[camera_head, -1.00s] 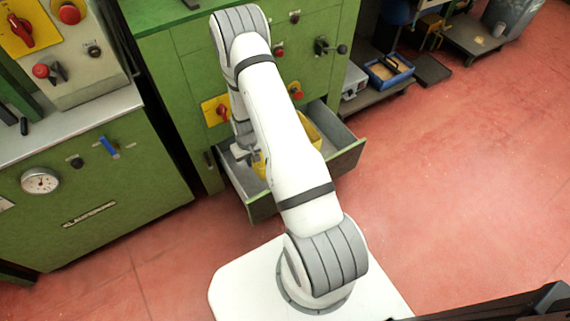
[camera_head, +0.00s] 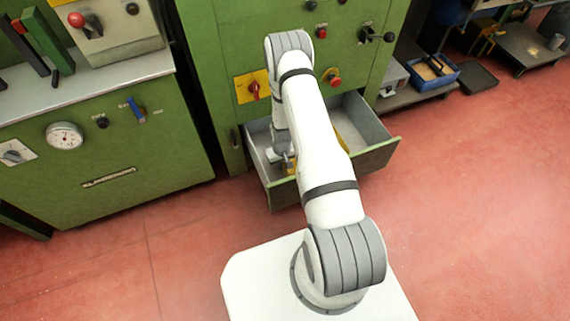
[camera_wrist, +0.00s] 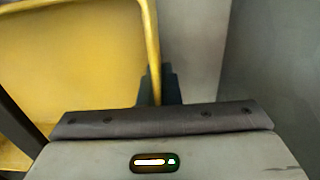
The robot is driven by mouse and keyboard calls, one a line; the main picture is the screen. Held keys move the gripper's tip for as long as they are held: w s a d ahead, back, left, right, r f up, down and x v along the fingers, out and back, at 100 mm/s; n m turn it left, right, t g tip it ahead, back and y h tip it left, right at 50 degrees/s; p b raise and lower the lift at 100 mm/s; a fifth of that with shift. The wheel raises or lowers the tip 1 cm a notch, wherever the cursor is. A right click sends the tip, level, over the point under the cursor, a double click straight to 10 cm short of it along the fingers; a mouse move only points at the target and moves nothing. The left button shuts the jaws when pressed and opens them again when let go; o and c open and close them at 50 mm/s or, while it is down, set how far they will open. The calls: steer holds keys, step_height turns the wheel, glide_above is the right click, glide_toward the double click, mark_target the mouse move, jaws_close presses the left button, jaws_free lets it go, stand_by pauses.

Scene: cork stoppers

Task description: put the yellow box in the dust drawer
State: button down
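The yellow box (camera_head: 343,143) is inside the open dust drawer (camera_head: 378,159), mostly hidden behind my arm in the head view. In the wrist view the yellow box (camera_wrist: 75,60) fills the upper left, with its open inside showing. My gripper (camera_head: 284,161) is low in the left part of the drawer. In the wrist view my gripper's dark fingertips (camera_wrist: 159,88) sit on both sides of one thin wall of the box and appear closed on it. Whether the box rests on the drawer floor is hidden.
The drawer juts from a green machine (camera_head: 222,75) with knobs and switches above it. A second green cabinet (camera_head: 150,185) with a gauge stands at left. A blue crate (camera_head: 436,74) is on a low shelf at right. Red floor at right is clear.

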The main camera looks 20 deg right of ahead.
steer(key=shift+r, duration=0.1)
steer(key=shift+f+b, duration=0.6)
steer(key=shift+f, duration=0.05)
steer(key=c, duration=1.6)
jaws_free()
steer(key=shift+c, duration=0.2)
